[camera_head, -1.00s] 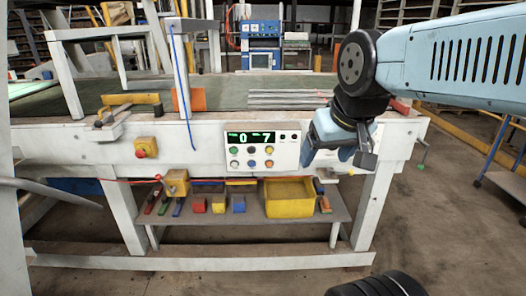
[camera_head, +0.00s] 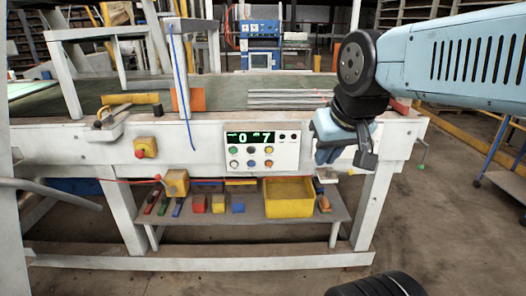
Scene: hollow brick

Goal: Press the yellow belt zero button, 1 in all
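The white control panel (camera_head: 290,164) is on the front of the conveyor frame, with a dark display showing green digits. Below the display are two rows of small coloured round buttons. A yellow-looking button (camera_head: 268,150) is at the right end of the upper row; its label is too small to read. My gripper (camera_head: 340,157) hangs just right of the panel in the picture, with nothing visible in it and apart from the buttons. Its fingers are seen from behind and partly hidden, so their opening is unclear.
A yellow box with a red button (camera_head: 145,148) is on the frame at left. A lower shelf (camera_head: 265,224) holds a yellow bin (camera_head: 290,212) and several coloured blocks. A grey bundle of bars (camera_head: 290,99) lies on the conveyor above the panel. Floor at right is mostly open.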

